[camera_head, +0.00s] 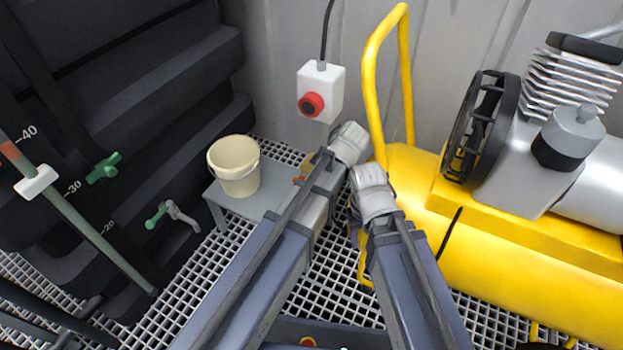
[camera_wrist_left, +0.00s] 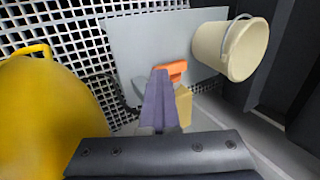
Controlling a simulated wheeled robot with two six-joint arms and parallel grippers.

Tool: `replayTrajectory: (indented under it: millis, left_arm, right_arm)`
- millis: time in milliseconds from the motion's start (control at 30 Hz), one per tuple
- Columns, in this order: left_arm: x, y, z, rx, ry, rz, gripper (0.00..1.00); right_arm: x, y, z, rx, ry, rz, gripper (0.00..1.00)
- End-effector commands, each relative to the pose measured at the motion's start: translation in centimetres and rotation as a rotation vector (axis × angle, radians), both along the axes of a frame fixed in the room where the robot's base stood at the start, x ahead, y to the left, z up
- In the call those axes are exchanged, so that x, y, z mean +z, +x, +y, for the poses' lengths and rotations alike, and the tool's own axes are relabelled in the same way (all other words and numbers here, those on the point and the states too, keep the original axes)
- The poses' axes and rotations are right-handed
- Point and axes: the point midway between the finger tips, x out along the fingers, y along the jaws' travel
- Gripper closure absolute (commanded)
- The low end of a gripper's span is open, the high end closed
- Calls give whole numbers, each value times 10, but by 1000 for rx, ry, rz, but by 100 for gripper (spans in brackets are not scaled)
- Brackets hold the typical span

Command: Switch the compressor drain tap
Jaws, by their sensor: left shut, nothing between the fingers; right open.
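The compressor drain tap shows in the left wrist view as an orange lever (camera_wrist_left: 175,69) on a brass-coloured body (camera_wrist_left: 184,106). In the head view only a bit of orange (camera_head: 298,180) shows beside my left arm. My left gripper (camera_wrist_left: 160,74) is shut and empty, its fingertips close to the lever and partly in front of the tap; I cannot tell whether they touch. In the head view its fingers are mostly hidden by the arm. My right gripper (camera_head: 355,217) is open beside the yellow compressor (camera_head: 520,265), partly hidden by its own wrist.
A cream bucket (camera_head: 234,166) stands on a grey low platform (camera_head: 262,202) left of my left arm. A white box with a red button (camera_head: 320,92) hangs above. Green-handled valves (camera_head: 104,168) are by the dark vessel at left. A yellow rail (camera_head: 370,90) rises beside the compressor.

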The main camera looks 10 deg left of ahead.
Motion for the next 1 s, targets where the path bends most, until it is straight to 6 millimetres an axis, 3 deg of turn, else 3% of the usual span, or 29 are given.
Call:
replayTrajectory:
  millis: [467,1000]
  left_arm:
    - [-4,-4,-5,-2,-17,11,100]
    - [14,-2,-3,-1,-13,7,100]
  right_arm:
    - [-2,0,0,0,0,0,50]
    - [15,0,0,0,0,0,50]
